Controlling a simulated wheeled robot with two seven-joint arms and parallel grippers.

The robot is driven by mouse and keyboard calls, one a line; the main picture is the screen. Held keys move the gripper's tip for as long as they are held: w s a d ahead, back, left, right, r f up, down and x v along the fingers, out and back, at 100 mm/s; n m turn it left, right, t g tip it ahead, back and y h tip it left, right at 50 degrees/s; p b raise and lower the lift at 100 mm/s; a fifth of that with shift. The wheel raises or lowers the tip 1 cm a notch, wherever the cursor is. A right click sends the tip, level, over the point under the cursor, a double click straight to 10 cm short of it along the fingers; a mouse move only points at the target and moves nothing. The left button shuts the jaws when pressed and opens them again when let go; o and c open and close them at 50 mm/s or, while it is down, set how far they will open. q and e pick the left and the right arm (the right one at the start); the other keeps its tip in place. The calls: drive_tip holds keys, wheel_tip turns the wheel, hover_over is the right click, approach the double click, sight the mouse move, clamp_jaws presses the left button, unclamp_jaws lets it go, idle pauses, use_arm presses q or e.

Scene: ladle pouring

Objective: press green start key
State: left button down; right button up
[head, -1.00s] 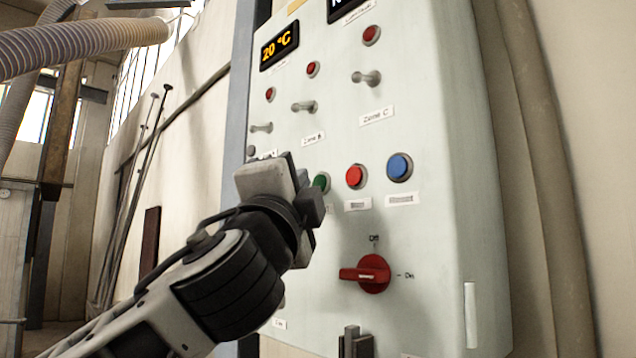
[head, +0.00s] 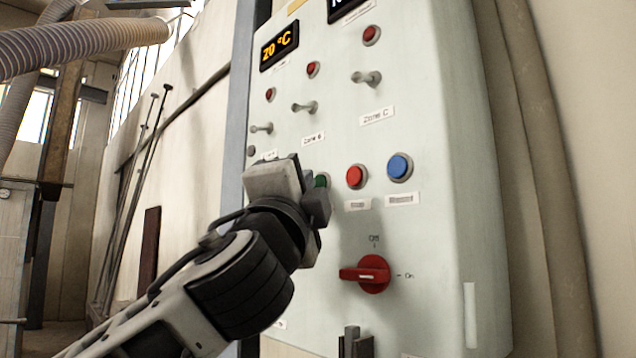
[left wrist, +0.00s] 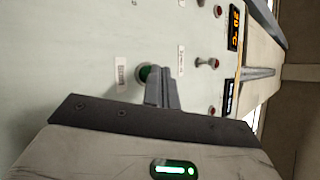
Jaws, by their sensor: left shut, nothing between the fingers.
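The green key (head: 321,181) is on the pale control panel (head: 430,240), left of a red button (head: 356,176) and a blue button (head: 399,167). My left gripper (head: 318,206) is shut and empty in front of the panel, partly covering the green key. In the left wrist view the closed fingers (left wrist: 162,88) overlap the right side of the green key (left wrist: 144,74). I cannot tell whether they touch it. What looks like my right gripper (head: 355,343) shows only as dark tips at the bottom edge.
A red rotary switch (head: 372,273) with Off and On labels sits below the buttons. Small toggle switches (head: 366,78) and red lamps are above, with a display (head: 279,47) reading 20 °C. A ribbed hose (head: 85,45) hangs at the upper left.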

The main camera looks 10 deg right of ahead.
use_arm(q)
drive_tip(key=shift+w+d, duration=0.25)
drive_tip(key=shift+d, duration=0.05)
idle(0.5)
idle(0.4)
drive_tip(key=shift+s+a+b, duration=0.3)
drive_tip(key=shift+s+a, duration=0.15)
drive_tip(key=shift+a, duration=0.15)
drive_tip(key=shift+s+a, duration=0.1)
drive_tip(key=s+a, duration=0.1)
drive_tip(key=a, duration=0.1)
drive_tip(key=s+a+b, duration=0.1)
drive_tip(key=a, duration=0.1)
drive_tip(key=shift+s, duration=0.4)
drive_tip(key=shift+d, duration=0.1)
idle(0.5)
